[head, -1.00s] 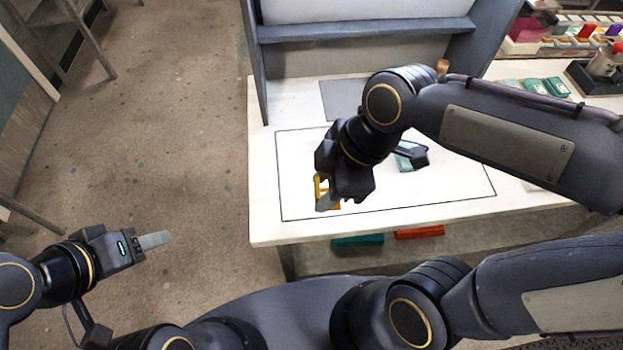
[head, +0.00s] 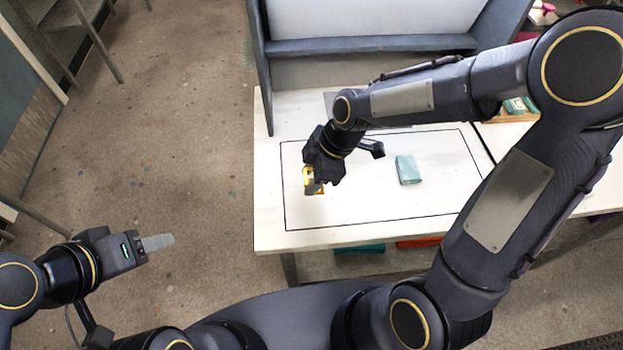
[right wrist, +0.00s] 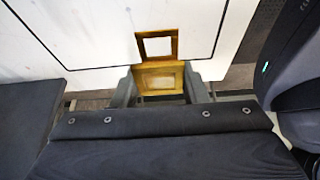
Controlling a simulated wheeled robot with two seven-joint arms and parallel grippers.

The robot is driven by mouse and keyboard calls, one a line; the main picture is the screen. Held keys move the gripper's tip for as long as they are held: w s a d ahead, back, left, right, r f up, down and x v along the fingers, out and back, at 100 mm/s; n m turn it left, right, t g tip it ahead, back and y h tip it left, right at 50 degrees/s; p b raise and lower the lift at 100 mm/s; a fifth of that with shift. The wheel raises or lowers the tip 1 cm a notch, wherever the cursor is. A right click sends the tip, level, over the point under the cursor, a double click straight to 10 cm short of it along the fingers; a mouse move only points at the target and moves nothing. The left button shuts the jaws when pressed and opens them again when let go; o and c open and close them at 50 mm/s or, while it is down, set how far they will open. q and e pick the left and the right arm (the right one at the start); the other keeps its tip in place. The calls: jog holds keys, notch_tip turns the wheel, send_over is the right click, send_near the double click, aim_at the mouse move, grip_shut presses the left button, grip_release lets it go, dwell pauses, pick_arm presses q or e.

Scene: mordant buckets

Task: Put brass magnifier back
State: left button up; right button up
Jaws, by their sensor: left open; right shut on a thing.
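The brass magnifier (head: 307,175) is a small yellow folding square frame. My right gripper (head: 315,184) is shut on it over the left part of the outlined area of the white table. In the right wrist view the magnifier (right wrist: 160,67) stands between the two fingers, one open square above the other, with the right gripper (right wrist: 160,88) around its lower square. I cannot tell its exact height over the table. My left gripper (head: 158,242) is open and empty, away from the table over the floor at the left.
The white table (head: 268,205) has a black outlined rectangle. A teal packet (head: 408,169) lies inside it, right of my right gripper. A dark shelf unit (head: 368,45) stands at the back. A grey mat (head: 331,104) lies before it, partly hidden. The outlined area's front is clear.

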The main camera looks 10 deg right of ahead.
jog(key=shift+w+d+f, duration=0.1)
jog(key=shift+w+f, duration=0.1)
jog(key=shift+f, duration=1.7)
jog(key=shift+f, duration=0.1)
jog(key=o, duration=1.1)
jog(key=shift+c, duration=0.2)
